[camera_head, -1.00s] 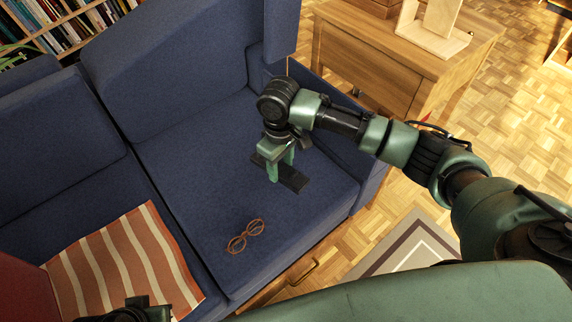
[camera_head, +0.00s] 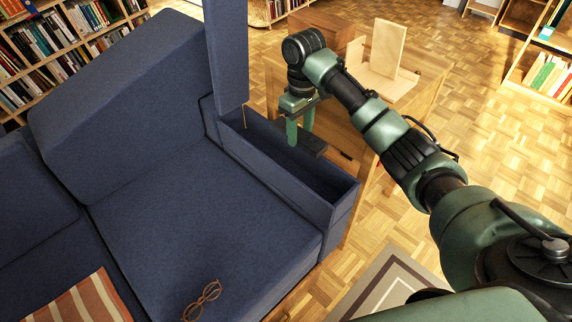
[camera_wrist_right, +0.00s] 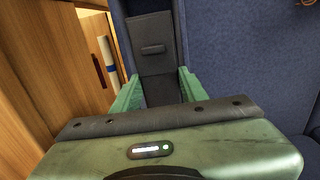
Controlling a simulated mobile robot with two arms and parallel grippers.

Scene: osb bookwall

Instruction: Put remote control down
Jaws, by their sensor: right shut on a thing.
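The remote control (camera_head: 313,143), a flat dark bar, is held between the green fingers of my right gripper (camera_head: 299,130). The gripper points down over the blue sofa's right armrest (camera_head: 285,180), which has a long, dark open recess on top. The remote appears to be above the recess; its exact height over it is hard to tell. In the right wrist view a dark grey piece (camera_wrist_right: 152,75), which looks like the remote, shows between the two fingers. My left gripper is out of view.
A wooden cabinet (camera_head: 425,85) with a light wooden stand (camera_head: 387,50) is just beyond the armrest. Brown glasses (camera_head: 202,300) lie on the sofa seat (camera_head: 190,220), which is otherwise mostly clear. A striped cloth (camera_head: 85,303) lies at lower left.

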